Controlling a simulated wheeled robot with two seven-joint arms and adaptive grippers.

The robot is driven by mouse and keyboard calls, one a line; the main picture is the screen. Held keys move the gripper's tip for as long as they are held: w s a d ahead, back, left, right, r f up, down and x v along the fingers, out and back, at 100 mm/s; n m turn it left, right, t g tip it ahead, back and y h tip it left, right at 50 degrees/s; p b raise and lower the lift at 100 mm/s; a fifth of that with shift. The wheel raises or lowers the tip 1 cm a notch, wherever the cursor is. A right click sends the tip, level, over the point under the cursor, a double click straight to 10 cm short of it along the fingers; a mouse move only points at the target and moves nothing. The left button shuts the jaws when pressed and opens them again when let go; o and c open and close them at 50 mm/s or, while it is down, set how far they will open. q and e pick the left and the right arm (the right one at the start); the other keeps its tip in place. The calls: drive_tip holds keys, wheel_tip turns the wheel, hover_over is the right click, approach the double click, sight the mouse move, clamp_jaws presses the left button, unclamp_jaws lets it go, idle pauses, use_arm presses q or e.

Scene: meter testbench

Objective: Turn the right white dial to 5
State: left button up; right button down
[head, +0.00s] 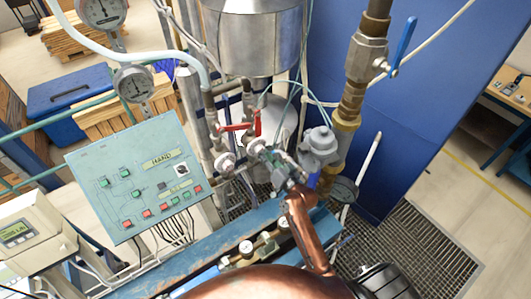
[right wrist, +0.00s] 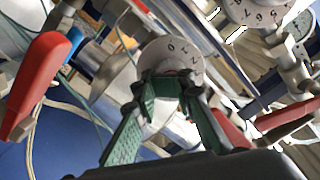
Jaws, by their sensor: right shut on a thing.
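The right white dial (head: 256,148) sits on the pipework in the middle of the head view, below a red lever handle. My right gripper (head: 273,160) reaches it from the lower right. In the right wrist view the gripper's green fingers (right wrist: 176,88) are shut on this white dial (right wrist: 173,52), whose face carries black digits, 1 and 0 among them. The fingers hide its centre and lower part. The left white dial (head: 225,161) is apart from the gripper; it also shows at the upper right of the wrist view (right wrist: 254,10). My left gripper is not in view.
Red lever handles (head: 240,127) stand close to the dials. A grey-blue valve body (head: 320,143) is just right of my gripper. A control panel (head: 133,178) is at left, a steel tank (head: 250,38) above, and a blue beam (head: 190,262) below.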

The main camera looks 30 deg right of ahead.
drive_tip(key=shift+w+a+r+m, duration=0.1)
drive_tip(key=shift+a+r+m, duration=0.25)
drive_tip(key=shift+m, duration=0.45)
drive_tip(key=shift+w+a+r+m, duration=0.15)
drive_tip(key=shift+r+m, duration=0.25)
drive_tip(key=shift+m, duration=0.4)
drive_tip(key=shift+s, duration=0.1)
drive_tip(key=c, duration=2)
unclamp_jaws()
drive_tip(key=shift+s+a+r, duration=0.1)
drive_tip(key=shift+a, duration=0.05)
drive_tip(key=shift+c, duration=0.2)
drive_tip(key=o, duration=0.6)
drive_tip(key=shift+f, duration=0.2)
drive_tip(key=shift+s+d+f, duration=0.1)
drive_tip(key=shift+s+d, duration=0.05)
drive_tip(key=shift+d, duration=0.05)
